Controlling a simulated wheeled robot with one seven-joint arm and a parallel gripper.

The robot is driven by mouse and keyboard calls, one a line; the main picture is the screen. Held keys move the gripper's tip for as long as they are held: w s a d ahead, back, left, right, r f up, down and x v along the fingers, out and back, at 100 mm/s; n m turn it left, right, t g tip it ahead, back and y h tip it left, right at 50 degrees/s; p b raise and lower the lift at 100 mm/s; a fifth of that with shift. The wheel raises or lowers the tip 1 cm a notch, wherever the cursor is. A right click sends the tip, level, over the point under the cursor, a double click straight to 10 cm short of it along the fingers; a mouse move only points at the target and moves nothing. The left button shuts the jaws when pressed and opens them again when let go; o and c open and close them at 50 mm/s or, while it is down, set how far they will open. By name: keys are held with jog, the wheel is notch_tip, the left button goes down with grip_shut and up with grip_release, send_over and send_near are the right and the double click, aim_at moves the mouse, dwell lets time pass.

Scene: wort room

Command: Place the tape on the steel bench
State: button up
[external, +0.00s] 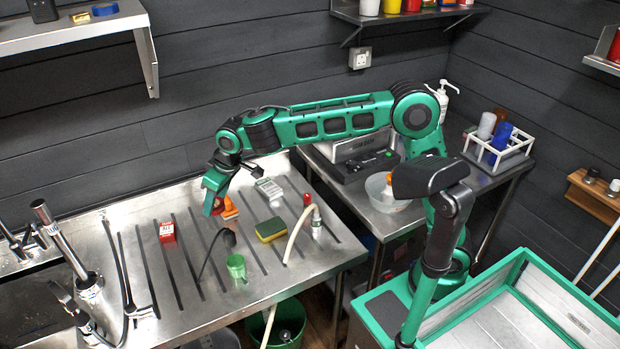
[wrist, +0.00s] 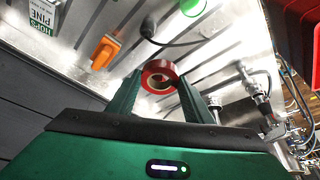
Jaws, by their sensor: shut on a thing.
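A roll of red tape (wrist: 158,66) is between the fingers of my gripper (wrist: 160,76) in the wrist view. My gripper is shut on it. In the external view, my gripper (external: 212,206) points down over the grooved steel drainboard (external: 205,285), and the tape is mostly hidden by the fingers. I cannot tell whether the tape touches the surface. A second steel table (external: 391,222) stands to the right.
Near my gripper on the grooved steel are an orange-handled item (external: 229,207), a red box (external: 167,232), a hops box (external: 269,190), a yellow sponge (external: 270,230) and a green cup (external: 237,266). A tap (external: 68,248) stands at left. Some grooved surface at the front is clear.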

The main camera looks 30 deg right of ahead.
jog(key=s+d+f+m, duration=0.2)
jog(key=s+d+f, duration=0.15)
jog(key=f, duration=0.55)
send_over(245, 228)
jog(key=s, duration=0.1)
jog(key=shift+h, duration=0.3)
jog(key=f, duration=0.6)
jog(key=shift+d+f, duration=0.3)
jog(key=shift+d, duration=0.05)
jog(key=shift+f, duration=2)
jog(key=o, duration=1.1)
jog(key=shift+f, duration=0.1)
jog(key=shift+o, duration=0.6)
jog(key=v, duration=1.2)
jog(key=shift+s, duration=0.25)
